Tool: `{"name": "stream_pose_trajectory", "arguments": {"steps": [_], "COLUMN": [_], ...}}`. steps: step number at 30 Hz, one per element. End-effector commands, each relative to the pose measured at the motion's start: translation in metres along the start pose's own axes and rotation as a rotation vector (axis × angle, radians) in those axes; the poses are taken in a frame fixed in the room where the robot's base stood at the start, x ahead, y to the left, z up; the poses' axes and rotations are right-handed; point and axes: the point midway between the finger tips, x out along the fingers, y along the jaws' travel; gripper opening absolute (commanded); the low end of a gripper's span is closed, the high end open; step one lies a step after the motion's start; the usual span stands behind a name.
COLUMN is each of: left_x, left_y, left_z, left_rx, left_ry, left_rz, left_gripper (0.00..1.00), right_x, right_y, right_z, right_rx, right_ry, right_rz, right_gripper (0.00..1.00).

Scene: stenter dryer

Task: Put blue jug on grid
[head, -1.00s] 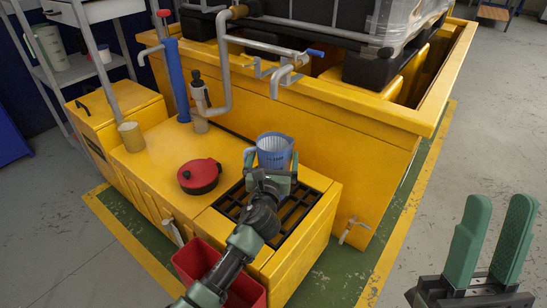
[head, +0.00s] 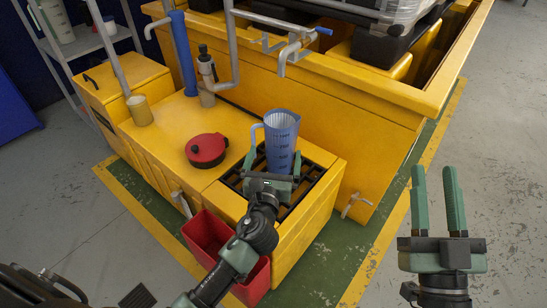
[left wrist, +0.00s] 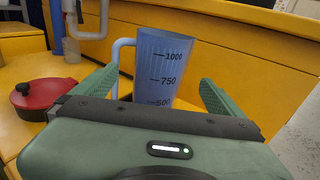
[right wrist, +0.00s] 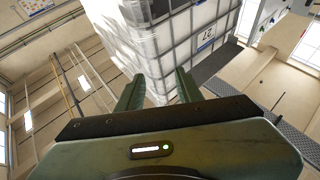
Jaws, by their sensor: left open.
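The blue jug (head: 281,140) stands upright on the black grid (head: 312,178) set in the yellow cabinet top. It also shows in the left wrist view (left wrist: 165,68), with volume marks and its handle to the left. My left gripper (head: 272,168) is open just in front of the jug, its fingers apart on either side and not closed on it. The jug's base is hidden behind the gripper. My right gripper (head: 438,188) is open and empty, raised over the floor at the right; its wrist view (right wrist: 158,90) shows only the room and a caged tank.
A red round lidded can (head: 206,150) sits on the cabinet left of the grid. A red bin (head: 207,232) stands in front. A blue pipe (head: 183,55) and grey pipes rise behind. A yellow basin wall (head: 350,125) borders the back. The floor to the right is clear.

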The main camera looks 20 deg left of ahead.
Motion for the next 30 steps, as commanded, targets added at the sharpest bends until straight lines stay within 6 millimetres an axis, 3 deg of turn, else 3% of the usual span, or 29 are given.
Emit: {"name": "stream_pose_trajectory", "arguments": {"steps": [6, 10, 13, 17, 21, 24, 27, 30], "left_x": [-0.019, -0.031, -0.049, -0.079, -0.115, -0.137, -0.154, -0.164], "left_y": [-0.001, -0.01, -0.022, -0.037, -0.042, -0.038, -0.032, -0.026], "left_z": [0.001, 0.005, 0.016, 0.049, 0.098, 0.131, 0.157, 0.173], "left_rx": [-0.038, -0.319, -0.74, -1.406, -2.098, -2.508, -2.806, -2.985], "left_ry": [0.003, 0.025, 0.068, 0.159, 0.303, 0.426, 0.543, 0.631], "left_rz": [-0.008, -0.069, -0.154, -0.285, -0.427, -0.52, -0.595, -0.643], "left_gripper": [1.0, 1.0, 1.0, 1.0, 1.0, 1.0, 1.0, 1.0], "right_x": [-0.001, -0.001, -0.001, -0.001, -0.001, -0.001, -0.001, -0.001], "right_y": [0.002, 0.002, 0.002, 0.002, 0.002, 0.002, 0.002, 0.002], "right_z": [0.015, 0.017, 0.017, 0.017, 0.017, 0.017, 0.017, 0.016], "right_rx": [-0.004, -0.004, -0.004, -0.004, -0.004, -0.004, -0.004, -0.004], "right_ry": [-0.082, -0.09, -0.089, -0.088, -0.088, -0.088, -0.087, -0.087], "right_rz": [0.004, 0.005, 0.005, 0.005, 0.005, 0.005, 0.005, 0.005], "right_gripper": [0.36, 0.36, 0.36, 0.36, 0.36, 0.36, 0.36, 0.36]}}
